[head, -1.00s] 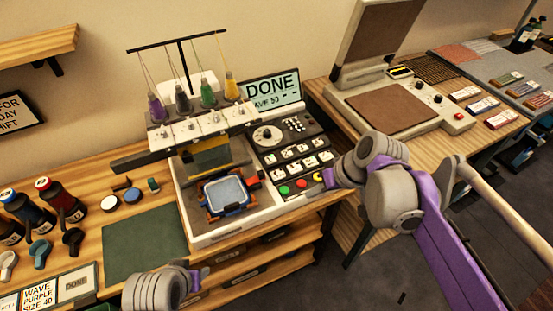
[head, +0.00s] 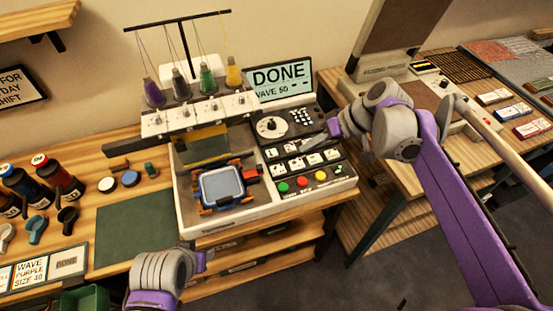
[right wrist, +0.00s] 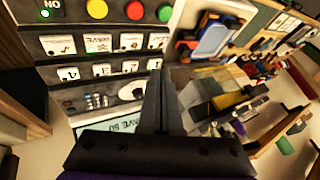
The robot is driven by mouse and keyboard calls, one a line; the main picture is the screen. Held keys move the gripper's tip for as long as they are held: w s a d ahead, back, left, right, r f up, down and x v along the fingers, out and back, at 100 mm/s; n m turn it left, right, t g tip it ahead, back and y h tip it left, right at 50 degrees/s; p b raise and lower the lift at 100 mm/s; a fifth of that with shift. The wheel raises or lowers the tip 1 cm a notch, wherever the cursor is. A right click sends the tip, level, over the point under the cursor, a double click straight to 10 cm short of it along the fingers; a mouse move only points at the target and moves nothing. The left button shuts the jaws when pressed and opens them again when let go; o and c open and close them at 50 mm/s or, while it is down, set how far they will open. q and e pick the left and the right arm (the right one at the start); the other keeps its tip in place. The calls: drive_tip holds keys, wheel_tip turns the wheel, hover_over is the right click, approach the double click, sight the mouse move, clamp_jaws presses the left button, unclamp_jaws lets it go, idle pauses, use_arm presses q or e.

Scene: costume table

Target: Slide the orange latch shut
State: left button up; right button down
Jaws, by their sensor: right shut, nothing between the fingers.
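The orange latch (head: 251,171) is a small orange-red piece at the right side of the blue hoop frame (head: 221,187) on the embroidery machine. Whether it is open or shut is too small to tell. The hoop frame also shows in the right wrist view (right wrist: 208,42), at upper right of the fingers. My right gripper (head: 318,139) is shut and empty, above the machine's control panel, to the right of and apart from the latch. Its dark fingers (right wrist: 161,100) point over the panel in the right wrist view. My left gripper (head: 204,261) is low in front of the table, its fingers mostly hidden.
The control panel (head: 297,151) has several white keys and green, red and yellow buttons. A screen (head: 279,78) reading DONE stands behind. Thread spools and needle heads rise above the hoop. A green mat (head: 137,236) left of the machine is bare.

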sight(262, 167)
drive_tip(key=x, duration=1)
drive_tip(key=shift+f+b, duration=0.1)
drive_tip(key=shift+b, duration=0.25)
drive_tip(key=a, duration=0.2)
drive_tip(key=shift+s+a, duration=0.25)
drive_tip(key=shift+s, duration=0.15)
drive_tip(key=shift+s+a, duration=0.2)
drive_tip(key=shift+a, duration=0.4)
drive_tip(key=shift+a, duration=0.1)
drive_tip(key=shift+s+a, duration=0.2)
drive_tip(key=shift+a, duration=0.3)
drive_tip(key=shift+s+a, duration=0.15)
drive_tip(key=shift+a, duration=0.3)
drive_tip(key=shift+d, duration=0.1)
